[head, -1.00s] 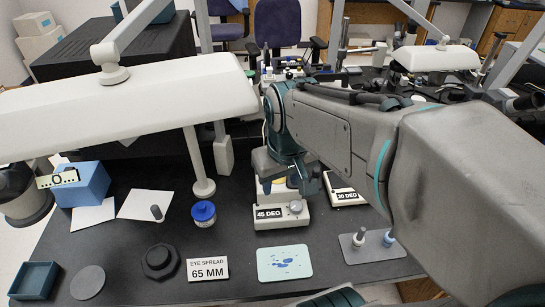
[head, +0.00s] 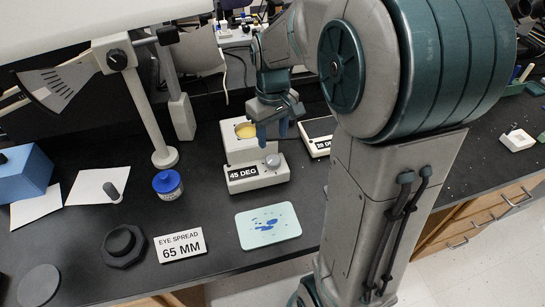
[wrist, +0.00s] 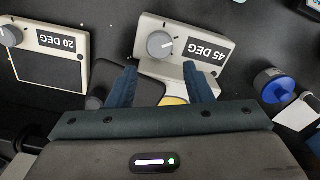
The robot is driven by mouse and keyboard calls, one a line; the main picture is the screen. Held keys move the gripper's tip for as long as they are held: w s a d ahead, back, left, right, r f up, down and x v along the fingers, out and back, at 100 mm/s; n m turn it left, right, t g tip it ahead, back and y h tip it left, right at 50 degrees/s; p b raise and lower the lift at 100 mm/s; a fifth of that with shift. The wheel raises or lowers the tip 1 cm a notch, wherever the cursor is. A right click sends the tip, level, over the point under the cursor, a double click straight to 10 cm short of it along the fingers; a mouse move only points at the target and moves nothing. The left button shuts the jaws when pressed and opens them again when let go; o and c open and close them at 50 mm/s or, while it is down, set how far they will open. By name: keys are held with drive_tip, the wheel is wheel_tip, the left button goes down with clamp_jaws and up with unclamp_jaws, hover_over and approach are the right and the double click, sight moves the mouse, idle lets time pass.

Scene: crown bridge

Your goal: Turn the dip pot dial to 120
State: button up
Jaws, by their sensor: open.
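The dip pot (head: 232,156) is a white unit with a yellow-filled round well on top and a front label reading 45 DEG. Its grey dial (head: 272,161) is on the right of the front. In the wrist view the dial (wrist: 160,44) shows a pointer mark and ticks around it. My gripper (head: 272,136) is just above and behind the dial. In the wrist view my gripper (wrist: 160,70) has its two blue fingers spread apart, empty, with the dial beyond and between their tips. The fingers appear apart from the dial.
A unit labelled 20 DEG (wrist: 50,55) stands beside the pot. A blue-lidded jar (head: 168,184), an EYE SPREAD 65 MM sign (head: 180,245), a blue-spotted plate (head: 268,226) and a black octagonal piece (head: 123,246) lie around it. The bench in front of the pot is partly clear.

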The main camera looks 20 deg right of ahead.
sight(273, 159)
wheel_tip(273, 159, down, 9)
drive_tip(key=shift+r+b, duration=0.1)
drive_tip(key=shift+b, duration=0.35)
drive_tip(key=c, duration=0.7)
